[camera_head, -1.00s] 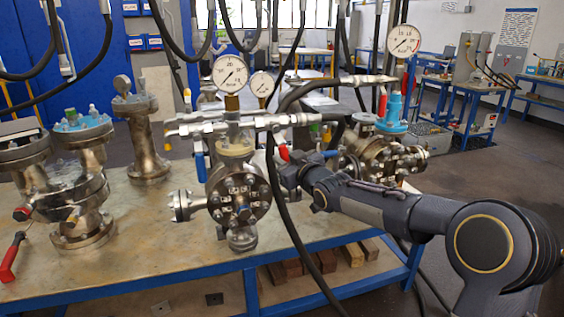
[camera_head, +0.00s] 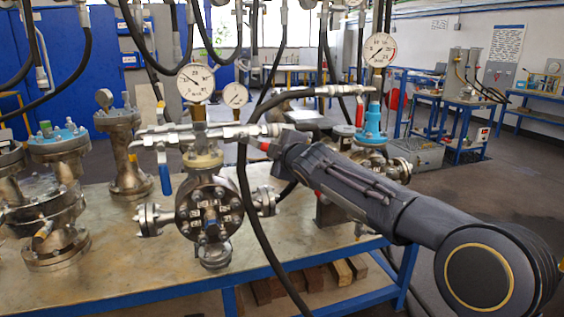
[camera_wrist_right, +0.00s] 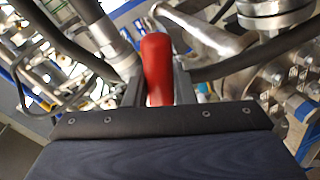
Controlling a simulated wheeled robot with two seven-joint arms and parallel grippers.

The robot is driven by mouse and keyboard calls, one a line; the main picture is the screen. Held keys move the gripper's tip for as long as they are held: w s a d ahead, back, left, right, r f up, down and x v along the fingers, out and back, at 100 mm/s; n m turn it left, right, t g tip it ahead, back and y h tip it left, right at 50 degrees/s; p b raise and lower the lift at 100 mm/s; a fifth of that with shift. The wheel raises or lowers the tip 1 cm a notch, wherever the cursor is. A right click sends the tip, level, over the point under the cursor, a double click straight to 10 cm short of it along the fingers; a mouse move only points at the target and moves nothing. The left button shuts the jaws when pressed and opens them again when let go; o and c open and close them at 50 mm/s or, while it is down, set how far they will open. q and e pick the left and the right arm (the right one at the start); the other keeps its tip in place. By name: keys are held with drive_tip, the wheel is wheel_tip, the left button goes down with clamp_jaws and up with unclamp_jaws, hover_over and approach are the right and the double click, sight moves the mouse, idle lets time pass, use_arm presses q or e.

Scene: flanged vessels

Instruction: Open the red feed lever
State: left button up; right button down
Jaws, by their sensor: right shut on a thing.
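The red lever handle (camera_wrist_right: 157,68) stands between the two fingers of my right gripper (camera_wrist_right: 158,82) in the right wrist view, and the gripper is shut on it. In the head view only a small red end of the handle (camera_head: 263,146) shows beside my right gripper (camera_head: 278,149). The lever is at the right end of the silver pipework, above the middle flanged vessel (camera_head: 209,208). The dark gripper and forearm hide most of the handle and its joint. My left gripper is not in view.
A blue-handled lever (camera_head: 165,178) hangs from the left of the pipework. A black hose (camera_head: 246,200) runs down in front of the bench. Pressure gauges (camera_head: 195,82) stand above the pipes. More flanged vessels (camera_head: 62,195) stand at the left. The bench top (camera_head: 125,265) is bare at the front.

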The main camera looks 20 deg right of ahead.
drive_tip(key=shift+d+r+n+p, duration=0.2)
drive_tip(key=shift+r+n+p, duration=0.2)
drive_tip(key=shift+r+n, duration=0.3)
drive_tip(key=shift+r+n+h+p, duration=0.5)
drive_tip(key=shift+r+n+p, duration=0.1)
drive_tip(key=shift+r+n, duration=0.35)
drive_tip(key=shift+d, duration=0.1)
drive_tip(key=c, duration=1.3)
unclamp_jaws()
drive_tip(key=shift+o, duration=0.2)
drive_tip(key=shift+f, duration=0.1)
drive_tip(key=s+r+b, duration=0.1)
drive_tip(key=s, duration=0.6)
drive_tip(key=shift+s+r+b, duration=0.3)
drive_tip(key=shift+b, duration=0.05)
drive_tip(key=shift+d, duration=0.1)
